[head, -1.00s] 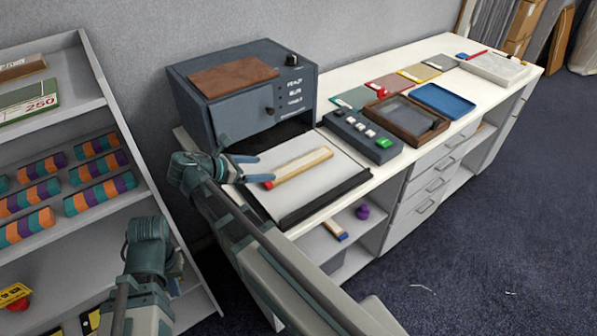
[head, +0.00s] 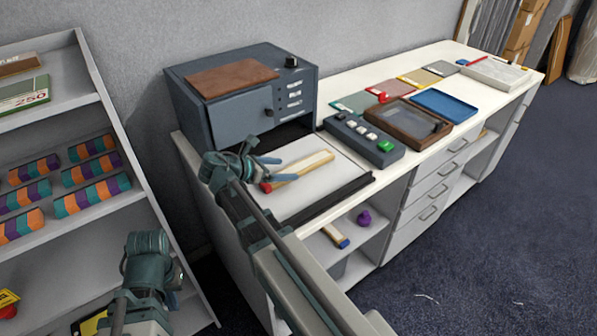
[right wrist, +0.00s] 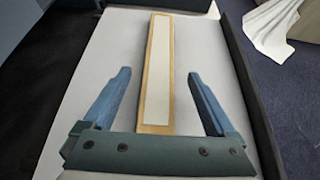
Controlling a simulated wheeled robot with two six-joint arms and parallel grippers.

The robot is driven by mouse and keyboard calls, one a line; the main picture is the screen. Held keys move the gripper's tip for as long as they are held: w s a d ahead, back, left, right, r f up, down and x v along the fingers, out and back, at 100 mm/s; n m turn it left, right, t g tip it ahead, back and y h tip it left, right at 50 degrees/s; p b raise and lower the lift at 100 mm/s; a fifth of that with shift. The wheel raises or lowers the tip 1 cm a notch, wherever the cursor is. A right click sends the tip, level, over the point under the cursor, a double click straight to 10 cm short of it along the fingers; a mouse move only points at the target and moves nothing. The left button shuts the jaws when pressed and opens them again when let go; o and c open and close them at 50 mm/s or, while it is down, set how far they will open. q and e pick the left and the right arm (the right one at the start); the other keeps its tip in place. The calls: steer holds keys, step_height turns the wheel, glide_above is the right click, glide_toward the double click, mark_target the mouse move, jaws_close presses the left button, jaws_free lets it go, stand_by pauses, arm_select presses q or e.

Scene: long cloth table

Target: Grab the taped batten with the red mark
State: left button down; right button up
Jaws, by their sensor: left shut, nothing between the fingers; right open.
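The batten (head: 306,166) is a pale wooden bar with a white taped face and a red mark (head: 267,187) at its near end. It lies on the white board (head: 335,180) on the table. My right gripper (head: 274,169) is open, over the red end. In the right wrist view the batten (right wrist: 158,75) runs between the two blue fingers of the gripper (right wrist: 157,75), with gaps on both sides. Its red end is hidden there. My left gripper (head: 177,278) is low at the left, shut and empty, its fingers hard to make out.
A grey box-shaped machine (head: 240,100) stands behind the board. A button panel (head: 362,138) and brown tray (head: 412,122) are to its right. A blue-ended bar (head: 336,236) and purple object (head: 364,217) lie on the shelf below. A rack (head: 70,225) of striped rolls stands left.

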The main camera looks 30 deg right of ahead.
mark_target(297, 168)
steer(key=b+x, duration=0.2)
steer(key=x, duration=0.3)
steer(key=shift+d+r, duration=0.1)
steer(key=shift+d, duration=0.1)
steer(key=shift+r, duration=0.1)
jaws_close()
stand_by(0.3)
steer(key=shift+r+p, duration=0.45)
steer(key=shift+p, duration=0.05)
step_height(297, 168, up, 3)
steer(key=p, duration=0.2)
steer(key=shift+f+p, duration=0.15)
steer(key=shift+p, duration=0.2)
steer(key=s+a, duration=0.3)
steer(key=s, duration=0.1)
steer(key=s+a+r+p, duration=0.1)
steer(key=s+a, duration=0.6)
steer(key=s, duration=0.1)
steer(key=shift+a+r, duration=0.2)
steer(key=shift+s, duration=0.1)
